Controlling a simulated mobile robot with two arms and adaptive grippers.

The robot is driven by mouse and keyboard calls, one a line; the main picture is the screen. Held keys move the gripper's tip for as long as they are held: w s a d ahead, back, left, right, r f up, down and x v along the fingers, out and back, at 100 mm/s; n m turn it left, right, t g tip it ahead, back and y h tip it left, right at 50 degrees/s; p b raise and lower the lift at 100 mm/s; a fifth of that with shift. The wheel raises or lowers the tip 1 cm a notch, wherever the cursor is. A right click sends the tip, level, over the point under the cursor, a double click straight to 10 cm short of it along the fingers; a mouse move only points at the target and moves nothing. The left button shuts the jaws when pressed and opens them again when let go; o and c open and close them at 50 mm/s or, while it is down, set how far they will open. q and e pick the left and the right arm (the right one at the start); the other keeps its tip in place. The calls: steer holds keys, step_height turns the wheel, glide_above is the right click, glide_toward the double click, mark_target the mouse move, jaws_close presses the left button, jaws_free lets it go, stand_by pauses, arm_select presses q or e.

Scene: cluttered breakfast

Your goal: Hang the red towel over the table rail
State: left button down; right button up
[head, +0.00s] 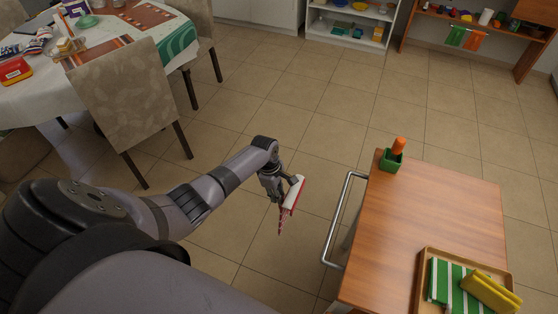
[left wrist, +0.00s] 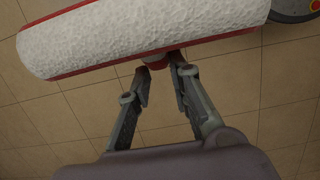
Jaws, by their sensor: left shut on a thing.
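The red towel (head: 293,194) shows as a white roll with red edges and a red part hanging below it. My left gripper (head: 280,191) is shut on the towel and holds it above the floor, left of the table. In the left wrist view the towel (left wrist: 140,35) lies across the top, white and fluffy with red borders, and the fingertips (left wrist: 160,70) meet at a red part of it. The table rail (head: 338,220) is a silver bar on the left side of the wooden table (head: 420,215). The towel is apart from the rail. My right gripper is not in view.
A green pot with an orange object (head: 391,160) stands at the table's far left corner. A tray (head: 421,284) with a green striped cloth and a yellow object lies at its near right. A chair (head: 125,85) and a round dining table are at left. Floor between is clear.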

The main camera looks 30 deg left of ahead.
arm_select(q)
steer(key=shift+w+d+r+p, duration=0.15)
steer(key=shift+d+p, duration=0.15)
steer(key=shift+p, duration=0.15)
steer(key=shift+w+d+p, duration=0.5)
steer(key=shift+w+d, duration=0.9)
steer(key=shift+d, duration=5.75)
steer(key=shift+f+b, duration=1.85)
steer(key=shift+f, duration=0.45)
steer(key=shift+f+b, duration=0.3)
steer(key=shift+f, duration=0.1)
